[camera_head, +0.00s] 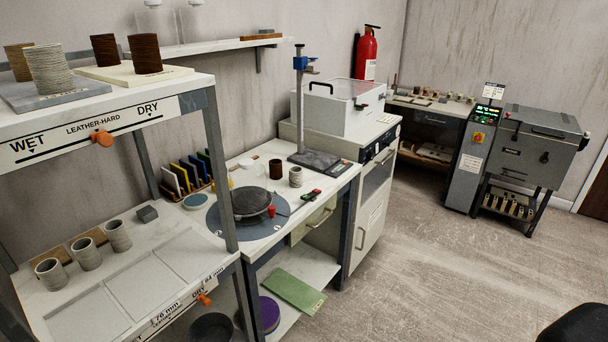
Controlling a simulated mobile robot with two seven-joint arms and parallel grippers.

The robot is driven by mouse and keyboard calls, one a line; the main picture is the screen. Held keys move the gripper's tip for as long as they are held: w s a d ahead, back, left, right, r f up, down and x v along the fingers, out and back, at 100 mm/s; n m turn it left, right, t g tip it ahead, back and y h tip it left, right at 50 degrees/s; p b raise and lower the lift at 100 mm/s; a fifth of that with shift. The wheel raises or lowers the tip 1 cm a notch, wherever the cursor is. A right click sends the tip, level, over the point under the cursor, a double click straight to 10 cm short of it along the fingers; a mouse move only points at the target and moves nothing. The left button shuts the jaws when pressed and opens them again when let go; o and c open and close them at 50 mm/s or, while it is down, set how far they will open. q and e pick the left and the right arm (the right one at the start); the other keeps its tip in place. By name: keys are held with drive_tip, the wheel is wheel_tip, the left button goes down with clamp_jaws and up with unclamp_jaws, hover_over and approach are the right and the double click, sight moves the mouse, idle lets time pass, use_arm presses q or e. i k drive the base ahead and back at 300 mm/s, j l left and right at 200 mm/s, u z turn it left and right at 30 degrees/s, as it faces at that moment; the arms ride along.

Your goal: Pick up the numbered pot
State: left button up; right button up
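I cannot read a number on any pot from here. Three grey pots stand in a row on the lower left shelf: a front pot (50,274), a middle pot (87,254) and a back pot (118,236). On the upper shelf stand a ribbed pale grey pot (50,68), a tan pot (19,62) and two dark brown pots (146,54) (104,50). On the bench beyond, a dark brown cup (276,169) and a ribbed grey cup (296,177) stand near the wheel. Neither of my grippers is in view.
The upper shelf has a WET to DRY label strip (95,132) with an orange slider (102,138). A round wheel (251,203) sits on the bench. A glazed-lid box (337,106), a kiln (534,147) and a red extinguisher (367,53) stand farther back.

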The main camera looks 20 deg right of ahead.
sight(295, 173)
drive_tip(key=i+l, duration=0.15)
drive_tip(key=l, duration=0.25)
drive_tip(key=i+l, duration=0.15)
drive_tip(key=l, duration=0.2)
drive_tip(key=i+l, duration=0.15)
drive_tip(key=l, duration=0.25)
drive_tip(key=i+l, duration=0.15)
drive_tip(key=l, duration=0.25)
drive_tip(key=i+l, duration=0.15)
drive_tip(key=l, duration=0.25)
drive_tip(key=i+l, duration=0.1)
drive_tip(key=l, duration=0.25)
drive_tip(key=i+l, duration=0.15)
drive_tip(key=l, duration=0.25)
